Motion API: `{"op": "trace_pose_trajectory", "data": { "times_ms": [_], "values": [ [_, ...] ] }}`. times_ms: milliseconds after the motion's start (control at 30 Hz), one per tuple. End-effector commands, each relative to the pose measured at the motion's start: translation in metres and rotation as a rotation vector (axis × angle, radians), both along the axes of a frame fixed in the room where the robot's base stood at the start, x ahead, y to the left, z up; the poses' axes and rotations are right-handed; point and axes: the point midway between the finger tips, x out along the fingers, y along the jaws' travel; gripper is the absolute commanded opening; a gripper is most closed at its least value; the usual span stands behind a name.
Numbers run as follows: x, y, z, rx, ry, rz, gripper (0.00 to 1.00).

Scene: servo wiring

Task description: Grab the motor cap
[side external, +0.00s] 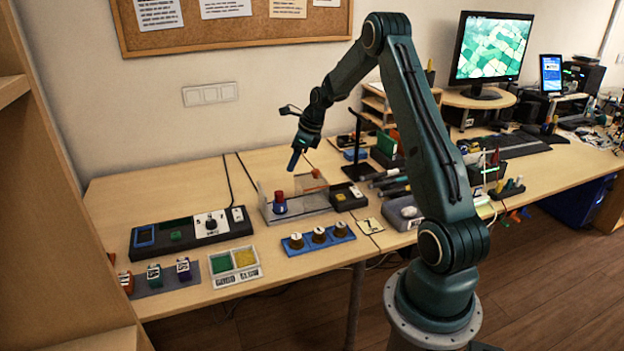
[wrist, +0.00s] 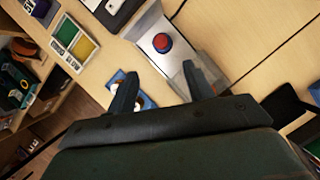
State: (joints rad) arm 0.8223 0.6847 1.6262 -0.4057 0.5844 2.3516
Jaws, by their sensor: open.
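A small piece with a red top and a blue base, which I take for the motor cap (side external: 280,202), stands upright at the left end of a grey-white fixture (side external: 305,215). In the wrist view the motor cap (wrist: 162,43) shows from above as a red disc with a blue rim. My gripper (side external: 294,161) is above the fixture, clear of the cap and slightly right of it. In the wrist view my gripper (wrist: 158,80) has its two fingers apart with nothing between them; the cap lies beyond their tips.
A control box (side external: 190,232) stands left of the fixture. A tray with green and yellow compartments (side external: 235,264) and a blue holder with brass-coloured round parts (side external: 318,240) are in front. An orange piece (side external: 316,174) is at the fixture's back. A black stand (side external: 358,160) rises to the right.

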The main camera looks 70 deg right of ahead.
Motion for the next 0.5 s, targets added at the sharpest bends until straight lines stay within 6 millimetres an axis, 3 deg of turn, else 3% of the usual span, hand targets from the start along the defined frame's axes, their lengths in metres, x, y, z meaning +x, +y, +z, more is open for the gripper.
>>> {"op": "trace_pose_trajectory", "data": {
  "times_ms": [333,500],
  "values": [
    [0.002,-0.002,-0.008,0.009,0.001,-0.018,0.52],
    [0.008,0.000,-0.023,0.010,0.003,-0.016,0.52]
  ]
}}
